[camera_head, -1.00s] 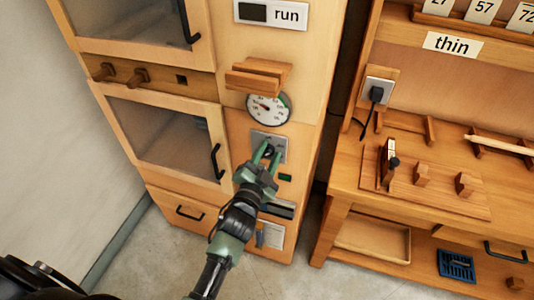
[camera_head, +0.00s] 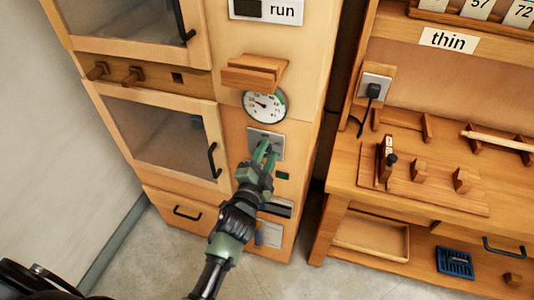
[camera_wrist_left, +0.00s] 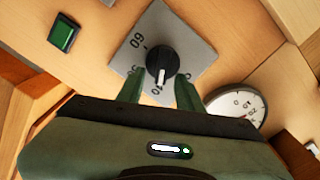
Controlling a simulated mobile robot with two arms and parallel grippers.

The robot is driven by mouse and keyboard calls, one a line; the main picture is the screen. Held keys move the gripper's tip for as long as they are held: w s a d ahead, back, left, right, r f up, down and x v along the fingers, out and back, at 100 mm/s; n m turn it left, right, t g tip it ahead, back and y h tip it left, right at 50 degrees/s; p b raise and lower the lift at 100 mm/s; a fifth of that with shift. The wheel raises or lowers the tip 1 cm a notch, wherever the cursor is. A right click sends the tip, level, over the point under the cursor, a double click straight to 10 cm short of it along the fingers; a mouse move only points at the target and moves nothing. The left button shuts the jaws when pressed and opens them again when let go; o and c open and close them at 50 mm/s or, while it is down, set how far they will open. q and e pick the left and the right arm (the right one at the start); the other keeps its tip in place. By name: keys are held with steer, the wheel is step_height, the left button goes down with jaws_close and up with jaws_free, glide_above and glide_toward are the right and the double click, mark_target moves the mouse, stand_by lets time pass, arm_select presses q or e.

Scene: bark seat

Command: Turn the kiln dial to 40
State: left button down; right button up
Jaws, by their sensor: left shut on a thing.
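The kiln dial is a black knob (camera_wrist_left: 162,60) with a white pointer line, set on a square grey plate (camera_head: 277,137) on the wooden kiln front. In the left wrist view the plate carries a readable 60; other numbers are partly hidden by the fingers. The pointer line points down toward the gripper, at a number I cannot read surely. My left gripper (camera_head: 266,150) reaches the plate from below, its green fingers on either side of the knob and shut on it. In the head view the fingers largely hide the knob. My right gripper is not in view.
A round gauge (camera_head: 265,106) sits above the plate under a wooden handle (camera_head: 253,74). A green button (camera_wrist_left: 63,35) is beside the plate. Kiln doors with black handles (camera_head: 213,160) are at the left. A wooden workbench (camera_head: 360,190) stands at the right.

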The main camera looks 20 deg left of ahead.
arm_select(q)
steer(key=shift+f, duration=0.15)
steer(key=c, duration=0.9)
jaws_free()
steer(key=shift+c, duration=0.2)
steer(key=s+b, duration=0.1)
steer(key=s, duration=0.6)
steer(key=shift+s+a, duration=0.15)
steer(key=shift+s, duration=0.25)
